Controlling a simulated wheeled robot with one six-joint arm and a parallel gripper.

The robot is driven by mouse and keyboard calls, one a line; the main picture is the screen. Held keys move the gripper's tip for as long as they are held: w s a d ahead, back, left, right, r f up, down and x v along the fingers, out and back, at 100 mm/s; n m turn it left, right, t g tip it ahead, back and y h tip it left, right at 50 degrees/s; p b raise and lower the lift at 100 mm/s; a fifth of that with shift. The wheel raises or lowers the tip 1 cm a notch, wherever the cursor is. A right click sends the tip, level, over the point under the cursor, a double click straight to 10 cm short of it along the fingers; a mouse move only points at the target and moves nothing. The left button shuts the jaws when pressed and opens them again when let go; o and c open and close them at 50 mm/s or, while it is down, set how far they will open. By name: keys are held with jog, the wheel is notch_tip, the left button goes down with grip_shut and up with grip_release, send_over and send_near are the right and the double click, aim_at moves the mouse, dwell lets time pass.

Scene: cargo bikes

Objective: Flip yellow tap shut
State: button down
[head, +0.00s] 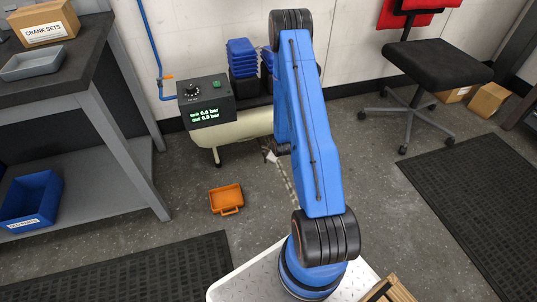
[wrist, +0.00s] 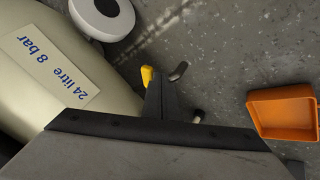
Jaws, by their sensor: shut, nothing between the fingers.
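The yellow tap (wrist: 147,77) shows in the wrist view as a small yellow lever beside the cream tank (wrist: 35,65). My gripper (wrist: 161,84) is shut and empty, its dark fingers pointing up in the wrist view. The fingertips are right beside the yellow lever and partly cover it; I cannot tell whether they touch. A short grey bent pipe (wrist: 178,71) shows just right of the fingers. In the head view the tank (head: 242,126) stands beyond my blue arm, which hides part of it. I cannot make out the tap or my fingers there.
A black control box (head: 207,101) with a green display reading 0.0 bar sits on the tank. An open orange case (head: 226,199) lies on the floor, also in the wrist view (wrist: 284,112). A grey workbench (head: 100,95) stands left, a black chair (head: 430,62) right.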

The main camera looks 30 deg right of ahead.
jog(key=d+n+y, duration=0.1)
jog(key=n, duration=0.1)
jog(key=w+d+n+y, duration=0.1)
jog(key=d+n+y, duration=0.1)
jog(key=shift+n, duration=0.4)
jog(key=shift+w+a, duration=0.5)
jog(key=shift+w, duration=0.05)
dwell(0.3)
